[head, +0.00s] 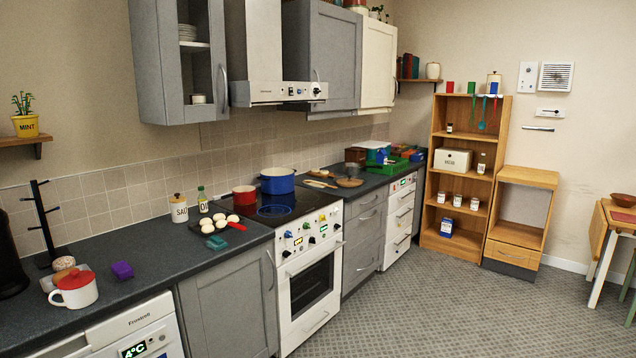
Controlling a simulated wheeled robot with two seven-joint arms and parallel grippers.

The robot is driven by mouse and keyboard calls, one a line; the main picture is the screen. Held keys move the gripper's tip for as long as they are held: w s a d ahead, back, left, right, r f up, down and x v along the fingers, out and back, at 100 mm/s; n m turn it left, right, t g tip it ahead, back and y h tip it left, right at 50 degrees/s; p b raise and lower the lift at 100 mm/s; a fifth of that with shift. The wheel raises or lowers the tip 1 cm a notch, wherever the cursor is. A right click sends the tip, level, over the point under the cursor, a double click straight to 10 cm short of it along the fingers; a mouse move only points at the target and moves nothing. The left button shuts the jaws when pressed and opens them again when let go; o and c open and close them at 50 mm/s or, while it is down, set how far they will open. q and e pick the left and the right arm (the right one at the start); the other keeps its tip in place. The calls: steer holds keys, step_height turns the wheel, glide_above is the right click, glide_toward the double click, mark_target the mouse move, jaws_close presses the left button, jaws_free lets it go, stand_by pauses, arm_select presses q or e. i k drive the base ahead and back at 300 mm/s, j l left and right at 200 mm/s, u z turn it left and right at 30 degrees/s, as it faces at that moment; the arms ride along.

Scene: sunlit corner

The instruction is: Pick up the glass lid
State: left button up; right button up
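I cannot make out a glass lid for certain in the head view. A blue pot (277,181) stands on the black cooktop (303,203), with a smaller red pot (244,195) to its left. A small, flat pale item (321,184) lies on the counter right of the cooktop; it is too small to identify. Neither of my grippers is in view.
The dark counter (150,262) holds a white mug-like pot with a red top (75,291), a purple block (122,270) and a tray of white round items with a red handle (211,224). A wooden shelf (437,170) stands at the back. The floor (430,310) is clear.

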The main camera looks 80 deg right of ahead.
mark_target(348, 180)
steer(key=z, duration=2.5)
